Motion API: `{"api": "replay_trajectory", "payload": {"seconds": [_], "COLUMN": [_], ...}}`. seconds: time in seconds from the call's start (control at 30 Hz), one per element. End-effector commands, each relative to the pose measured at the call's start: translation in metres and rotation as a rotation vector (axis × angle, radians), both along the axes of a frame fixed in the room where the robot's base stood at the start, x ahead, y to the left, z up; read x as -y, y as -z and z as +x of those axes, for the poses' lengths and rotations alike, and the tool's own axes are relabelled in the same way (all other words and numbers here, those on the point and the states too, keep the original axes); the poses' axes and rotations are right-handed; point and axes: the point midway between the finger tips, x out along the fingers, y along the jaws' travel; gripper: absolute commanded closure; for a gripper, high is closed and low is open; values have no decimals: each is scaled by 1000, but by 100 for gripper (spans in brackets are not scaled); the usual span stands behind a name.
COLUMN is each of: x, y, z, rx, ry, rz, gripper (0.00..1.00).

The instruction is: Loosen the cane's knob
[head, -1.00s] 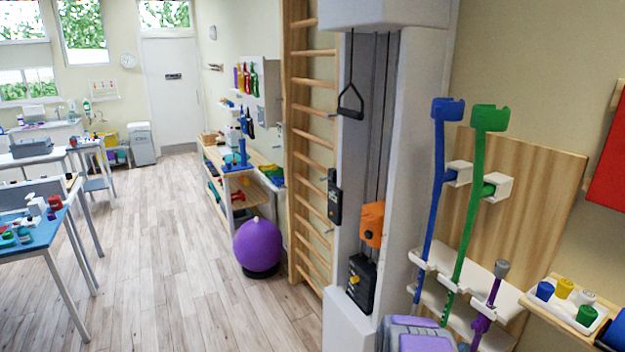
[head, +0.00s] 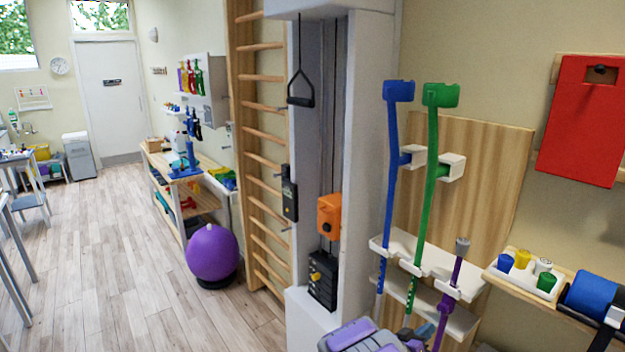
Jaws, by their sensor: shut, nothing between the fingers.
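A purple cane (head: 455,275) with a grey top leans in a slot at the right end of the white rack, to the right of the crutches. A purple bulge that looks like its knob (head: 446,302) sits partway down the shaft, just under the upper shelf. It is small, and its tightness cannot be told. The cane's lower end is cut off by the bottom edge.
Blue (head: 390,170) and green (head: 431,190) crutches stand left of the cane in the white rack (head: 405,250). A lilac and grey object (head: 350,336) is cut off below. A small shelf with coloured pots (head: 490,273) is right. Open floor (head: 110,260) lies left.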

Motion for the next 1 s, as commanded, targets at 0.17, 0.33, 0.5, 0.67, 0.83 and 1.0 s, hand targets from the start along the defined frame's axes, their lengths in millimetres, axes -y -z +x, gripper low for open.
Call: {"api": "replay_trajectory", "payload": {"seconds": [0.17,0.33,0.5,0.67,0.83,1.0], "x": [18,31,36,38,38,37], "y": [1,0,0,0,0,-1], "z": [14,24,29,29,29,30], "rx": [2,1,-1,1,1,2], "ry": [0,1,-1,-1,-1,-1], "rz": [1,2,0,-1,-1,-1], "gripper": [100,100,100,100,100,100]}}
